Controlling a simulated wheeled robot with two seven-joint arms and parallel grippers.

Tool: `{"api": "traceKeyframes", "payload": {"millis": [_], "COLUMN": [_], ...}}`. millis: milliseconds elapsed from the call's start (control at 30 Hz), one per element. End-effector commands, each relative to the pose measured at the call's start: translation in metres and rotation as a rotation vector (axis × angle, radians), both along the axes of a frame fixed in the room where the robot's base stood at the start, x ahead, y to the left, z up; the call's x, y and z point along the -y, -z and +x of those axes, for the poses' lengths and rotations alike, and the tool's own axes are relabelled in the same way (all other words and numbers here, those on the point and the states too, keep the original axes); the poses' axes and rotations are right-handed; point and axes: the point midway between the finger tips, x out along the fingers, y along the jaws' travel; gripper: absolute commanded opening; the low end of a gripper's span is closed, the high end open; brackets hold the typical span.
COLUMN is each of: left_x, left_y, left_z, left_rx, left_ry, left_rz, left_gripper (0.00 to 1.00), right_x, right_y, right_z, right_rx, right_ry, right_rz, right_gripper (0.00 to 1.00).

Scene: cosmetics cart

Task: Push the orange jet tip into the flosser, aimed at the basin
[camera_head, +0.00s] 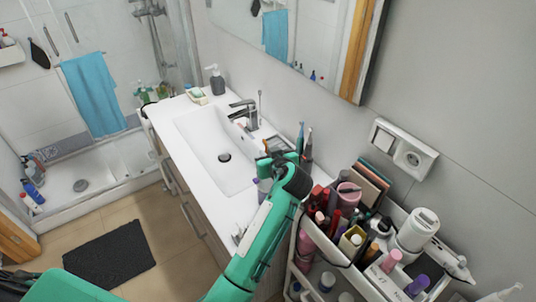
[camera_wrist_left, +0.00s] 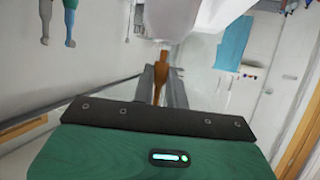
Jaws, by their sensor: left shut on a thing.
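My left gripper (camera_head: 278,156) is over the counter by the near right rim of the basin (camera_head: 212,148). In the left wrist view its fingers (camera_wrist_left: 160,88) are shut on the slim orange jet tip (camera_wrist_left: 161,66), which points away from the palm. In the head view only a small orange-brown bit shows at the fingertips. A white appliance (camera_head: 419,227) that looks like the flosser stands on the cart, with a thin white piece (camera_head: 453,264) at its right. A pale shape beyond the tip in the wrist view cannot be made out surely. My right gripper is out of view.
The crowded cosmetics cart (camera_head: 330,250) stands right of my left arm. The faucet (camera_head: 244,112), toothbrushes (camera_head: 303,142) and soap bottle (camera_head: 217,80) are along the wall side of the counter. The mirror (camera_head: 300,40) and socket (camera_head: 412,158) are on the wall.

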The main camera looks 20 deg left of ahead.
Motion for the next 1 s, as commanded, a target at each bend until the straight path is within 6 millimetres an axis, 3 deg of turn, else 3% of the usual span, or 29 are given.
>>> {"api": "traceKeyframes", "payload": {"millis": [833,867,967,1000], "left_x": [0.0,0.0,0.0,0.0], "left_y": [0.023,0.022,0.021,0.021], "left_z": [0.0,0.0,0.0,0.0], "left_rx": [0.0,0.0,0.0,0.0], "left_ry": [-0.001,-0.001,-0.001,0.0], "left_rz": [0.0,0.0,0.0,0.0], "left_gripper": [0.0,0.18,0.38,0.4], "right_x": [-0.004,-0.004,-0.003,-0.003], "right_y": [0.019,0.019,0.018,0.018], "right_z": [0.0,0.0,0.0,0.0], "right_rx": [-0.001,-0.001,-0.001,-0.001], "right_ry": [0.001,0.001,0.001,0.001], "right_rz": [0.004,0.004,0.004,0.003], "right_gripper": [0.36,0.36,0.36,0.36]}}
